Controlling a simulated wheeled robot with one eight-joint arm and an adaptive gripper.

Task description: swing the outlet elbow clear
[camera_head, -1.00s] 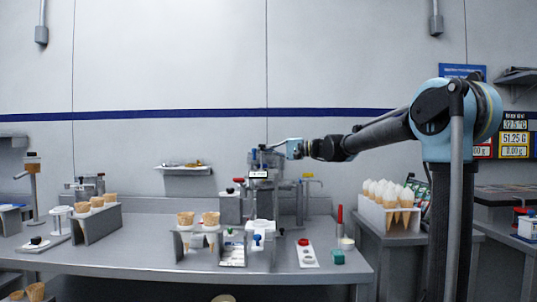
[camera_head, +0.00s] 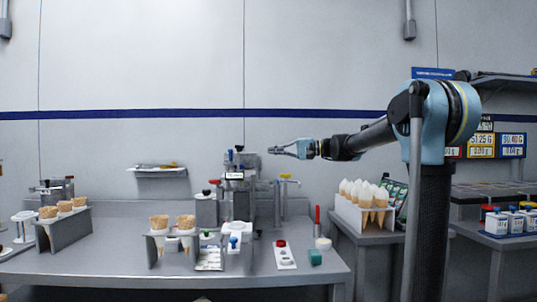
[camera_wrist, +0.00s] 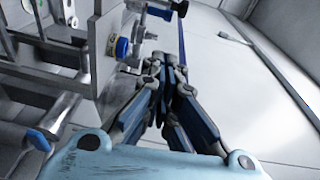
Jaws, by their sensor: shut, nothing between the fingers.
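A grey metal dispensing machine (camera_head: 237,200) stands at the back of the bench in the head view, with a small display and colored knobs. I cannot tell which part is the outlet elbow. My gripper (camera_head: 272,149) is above and right of the machine's top, apart from it in the picture. In the wrist view my gripper (camera_wrist: 165,60) is shut and empty, its fingers together. A blue round knob (camera_wrist: 122,47) on a metal block lies just left of the fingertips. A bent metal pipe with a blue collar (camera_wrist: 38,140) shows at lower left.
Yellow-handled (camera_head: 287,178) and red-handled fittings stand right of the machine. Waffle cones in a rack (camera_head: 160,235) are in front. White-topped cones fill a holder (camera_head: 365,217) at right.

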